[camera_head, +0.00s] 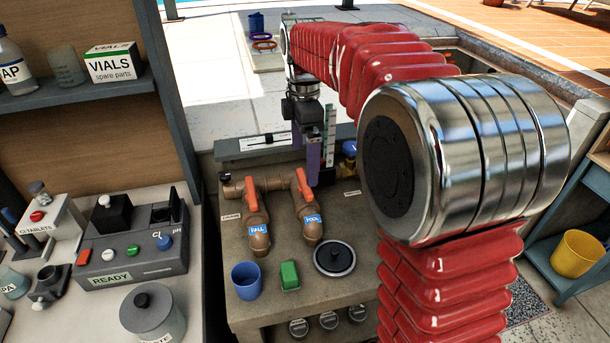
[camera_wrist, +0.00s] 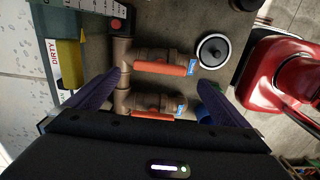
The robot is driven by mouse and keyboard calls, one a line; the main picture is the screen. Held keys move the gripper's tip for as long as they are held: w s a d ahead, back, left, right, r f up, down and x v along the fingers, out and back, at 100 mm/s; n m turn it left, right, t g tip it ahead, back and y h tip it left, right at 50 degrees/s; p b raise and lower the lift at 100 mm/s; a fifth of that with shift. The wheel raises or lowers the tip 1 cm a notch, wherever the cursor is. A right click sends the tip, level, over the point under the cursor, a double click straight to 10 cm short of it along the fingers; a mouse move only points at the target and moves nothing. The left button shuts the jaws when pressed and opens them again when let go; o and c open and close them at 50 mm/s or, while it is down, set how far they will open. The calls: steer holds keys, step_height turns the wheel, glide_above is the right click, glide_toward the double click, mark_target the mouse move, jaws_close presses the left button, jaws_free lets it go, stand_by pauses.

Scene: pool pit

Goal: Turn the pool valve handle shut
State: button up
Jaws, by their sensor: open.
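The pool valve is a brown pipe fitting with a blue POOL label (camera_head: 312,221) and an orange handle (camera_head: 303,184), on the bench in the head view. In the wrist view, its handle (camera_wrist: 165,68) is the upper of two and lies along its pipe. The other valve has a similar orange handle (camera_head: 250,188), lower in the wrist view (camera_wrist: 152,115). My gripper (camera_head: 321,172) points down by the back of the pool valve, purple fingers apart. In the wrist view, my gripper (camera_wrist: 160,80) is open and empty, its fingertips just short of the pool handle in the picture.
A black round lid (camera_head: 334,258), a green block (camera_head: 289,276) and a blue cup (camera_head: 246,280) sit in front of the valves. A ruled strip (camera_head: 330,135) stands behind. A counter with a test unit (camera_head: 130,250) is at left. A yellow bucket (camera_head: 577,253) is at right.

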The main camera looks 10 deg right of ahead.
mark_target(304, 181)
steer(key=shift+f, duration=3.2)
steer(key=shift+c, duration=0.3)
